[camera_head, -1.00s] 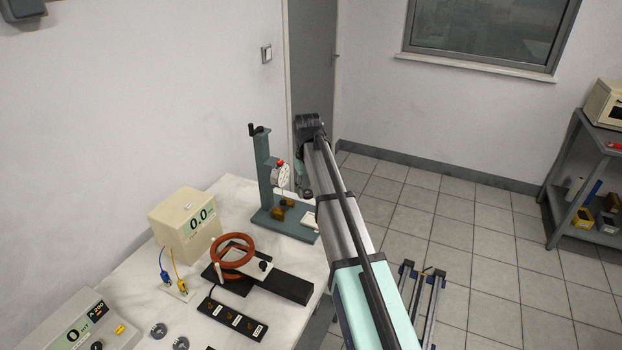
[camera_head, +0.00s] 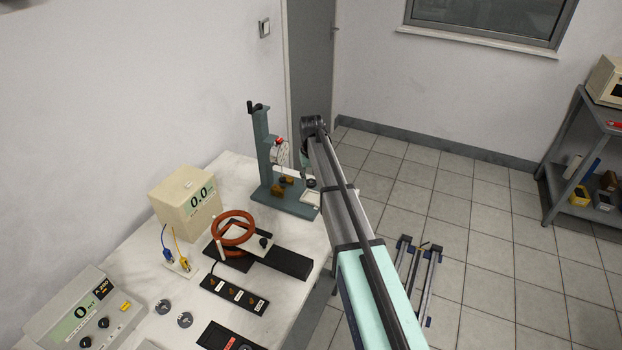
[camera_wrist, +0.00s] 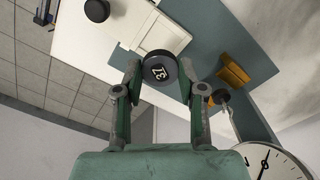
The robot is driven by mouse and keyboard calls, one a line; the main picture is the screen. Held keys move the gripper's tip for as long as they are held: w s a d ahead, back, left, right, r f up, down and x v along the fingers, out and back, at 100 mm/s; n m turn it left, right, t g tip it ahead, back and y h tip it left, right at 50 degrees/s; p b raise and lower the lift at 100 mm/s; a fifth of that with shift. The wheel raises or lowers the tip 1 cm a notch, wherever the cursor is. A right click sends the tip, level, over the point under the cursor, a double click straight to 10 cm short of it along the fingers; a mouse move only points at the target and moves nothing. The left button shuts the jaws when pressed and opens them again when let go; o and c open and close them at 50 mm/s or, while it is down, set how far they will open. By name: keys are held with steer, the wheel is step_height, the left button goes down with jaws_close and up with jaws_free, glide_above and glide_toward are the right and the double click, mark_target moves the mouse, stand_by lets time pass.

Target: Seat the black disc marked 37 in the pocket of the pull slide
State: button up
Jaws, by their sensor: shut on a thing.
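In the wrist view the black disc marked 37 (camera_wrist: 160,68) is between the fingertips of my gripper (camera_wrist: 161,76), which is shut on it. Its number faces the camera, turned around. The white pull slide (camera_wrist: 85,38) lies beyond it, with a square outlined recess (camera_wrist: 163,35) just past the disc and a black round knob (camera_wrist: 97,10) farther along. I cannot tell how high the disc is above the slide. In the head view my gripper is partly hidden by my arm, beside the teal stand (camera_head: 264,150); the slide (camera_head: 311,197) is at the stand's right end.
A dial gauge (camera_wrist: 272,162) is close to my gripper at the lower right. A brass block (camera_wrist: 232,72) sits on the stand's base.

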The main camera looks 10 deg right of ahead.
mark_target(311, 197)
steer(key=shift+f+b, duration=1.15)
steer(key=shift+f, duration=1.65)
steer(key=shift+f, duration=0.15)
steer(key=o, duration=1.1)
steer(key=shift+o, duration=0.2)
steer(key=shift+c, duration=0.5)
steer(key=c, duration=0.4)
